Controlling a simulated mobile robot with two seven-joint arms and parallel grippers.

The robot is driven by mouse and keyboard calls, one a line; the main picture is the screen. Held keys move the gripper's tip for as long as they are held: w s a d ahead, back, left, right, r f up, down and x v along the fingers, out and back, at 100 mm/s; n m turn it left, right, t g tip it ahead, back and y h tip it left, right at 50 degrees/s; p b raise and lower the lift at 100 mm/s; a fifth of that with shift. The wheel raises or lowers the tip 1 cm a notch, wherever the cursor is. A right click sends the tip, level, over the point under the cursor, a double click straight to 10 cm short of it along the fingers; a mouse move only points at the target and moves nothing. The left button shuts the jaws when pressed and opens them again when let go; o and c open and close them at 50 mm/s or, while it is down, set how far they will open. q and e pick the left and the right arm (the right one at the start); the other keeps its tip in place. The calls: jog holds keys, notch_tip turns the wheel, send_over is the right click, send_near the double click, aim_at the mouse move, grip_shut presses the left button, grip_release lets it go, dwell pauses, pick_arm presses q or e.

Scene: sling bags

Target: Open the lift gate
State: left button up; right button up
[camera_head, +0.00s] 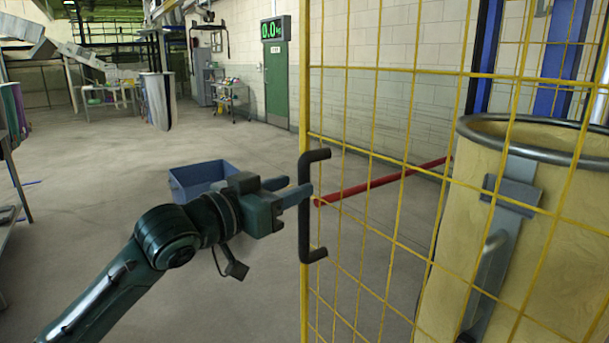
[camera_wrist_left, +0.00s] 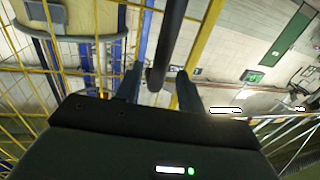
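The lift gate (camera_head: 372,153) is a yellow wire-mesh panel that fills the right side of the head view. It stands upright. A black C-shaped handle (camera_head: 306,215) is on its left edge. My left gripper (camera_head: 298,190) reaches from the left to the upright bar of the handle. In the left wrist view, the black handle (camera_wrist_left: 168,40) lies between my two fingers (camera_wrist_left: 160,78), which stand apart with gaps beside the bar. The gripper is open around the handle, not clamped. My right gripper is in neither view.
Behind the mesh stand a pale yellow drum (camera_head: 466,200) with a metal rim and a red bar (camera_head: 380,183). A blue crate (camera_head: 180,188) sits on the floor behind my left arm. A green door (camera_head: 277,85) is at the back. Open floor lies to the left.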

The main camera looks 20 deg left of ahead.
aim_at(300, 183)
pick_arm(q)
jog(key=shift+x, duration=2.1)
jog(key=shift+c, duration=0.3)
grip_shut()
